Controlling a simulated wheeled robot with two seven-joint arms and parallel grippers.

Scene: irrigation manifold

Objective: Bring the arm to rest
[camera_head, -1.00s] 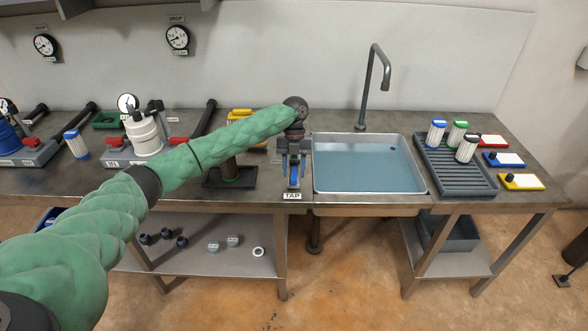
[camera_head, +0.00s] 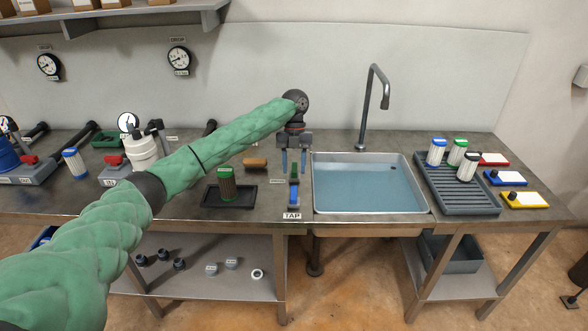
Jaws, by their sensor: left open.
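My left arm reaches in from the left over the bench. My left gripper (camera_head: 293,163) points down above the small blue-and-green item (camera_head: 294,195) by the TAP label (camera_head: 292,216), just left of the sink (camera_head: 318,208). Its two fingers are apart, with nothing seen between them. Whether the fingertips touch the item is hard to tell. My right gripper does not show.
A filter with a green top (camera_head: 226,183) stands in a black tray (camera_head: 208,201) left of the gripper. The tall faucet (camera_head: 371,95) rises behind the sink. A grey rack (camera_head: 455,202) with several filters stands at right, beside coloured cards (camera_head: 525,200). Filter housings (camera_head: 141,150) stand at left.

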